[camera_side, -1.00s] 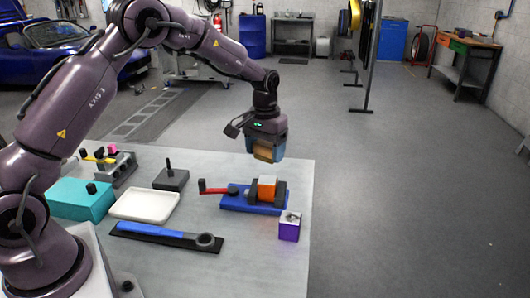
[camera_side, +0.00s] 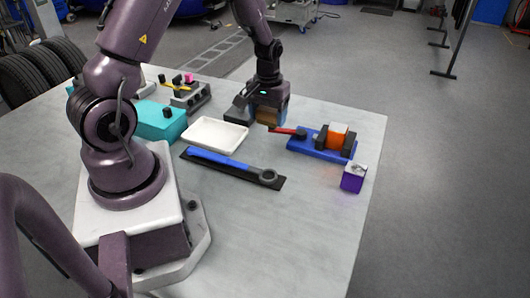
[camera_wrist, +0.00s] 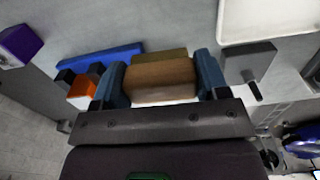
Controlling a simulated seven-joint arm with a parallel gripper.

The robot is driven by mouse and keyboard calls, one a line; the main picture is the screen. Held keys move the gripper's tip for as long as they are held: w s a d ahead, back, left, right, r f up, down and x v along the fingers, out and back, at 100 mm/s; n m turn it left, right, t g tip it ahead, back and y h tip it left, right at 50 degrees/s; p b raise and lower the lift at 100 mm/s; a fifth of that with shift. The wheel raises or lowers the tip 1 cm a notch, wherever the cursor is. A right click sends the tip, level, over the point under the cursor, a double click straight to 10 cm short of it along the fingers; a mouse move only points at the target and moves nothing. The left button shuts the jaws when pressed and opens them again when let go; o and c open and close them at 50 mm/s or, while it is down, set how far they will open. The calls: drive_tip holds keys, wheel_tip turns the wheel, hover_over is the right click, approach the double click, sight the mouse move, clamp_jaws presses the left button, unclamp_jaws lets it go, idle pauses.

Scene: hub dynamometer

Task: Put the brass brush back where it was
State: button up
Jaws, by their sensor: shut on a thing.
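The brass brush, a brown block with an olive-gold strip, is between the fingers of my gripper (camera_side: 269,108). In the wrist view the brush (camera_wrist: 160,78) spans between the two blue fingers of my gripper (camera_wrist: 162,82). My gripper is shut on it and points down over the table, between the white tray (camera_side: 217,134) and the blue vise-like fixture (camera_side: 318,152). I cannot tell whether the brush touches the table. A dark block with an upright post (camera_wrist: 249,62) is close beside my gripper; in the side view my gripper partly hides it.
A grey rack (camera_side: 190,97) with coloured handles and a teal box (camera_side: 160,120) stand to the left. The fixture holds an orange block (camera_side: 338,130) and has a red handle. A purple block (camera_side: 353,179) stands right.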

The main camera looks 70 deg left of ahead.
sight(263, 155)
drive_tip(key=f, duration=0.1)
drive_tip(key=s+f, duration=0.1)
drive_tip(key=f, duration=0.3)
drive_tip(key=shift+s+d+f, duration=0.15)
drive_tip(key=shift+s+f, duration=0.1)
drive_tip(key=shift+s, duration=0.05)
drive_tip(key=shift+f, duration=1.95)
drive_tip(key=shift+f, duration=0.1)
drive_tip(key=o, duration=0.9)
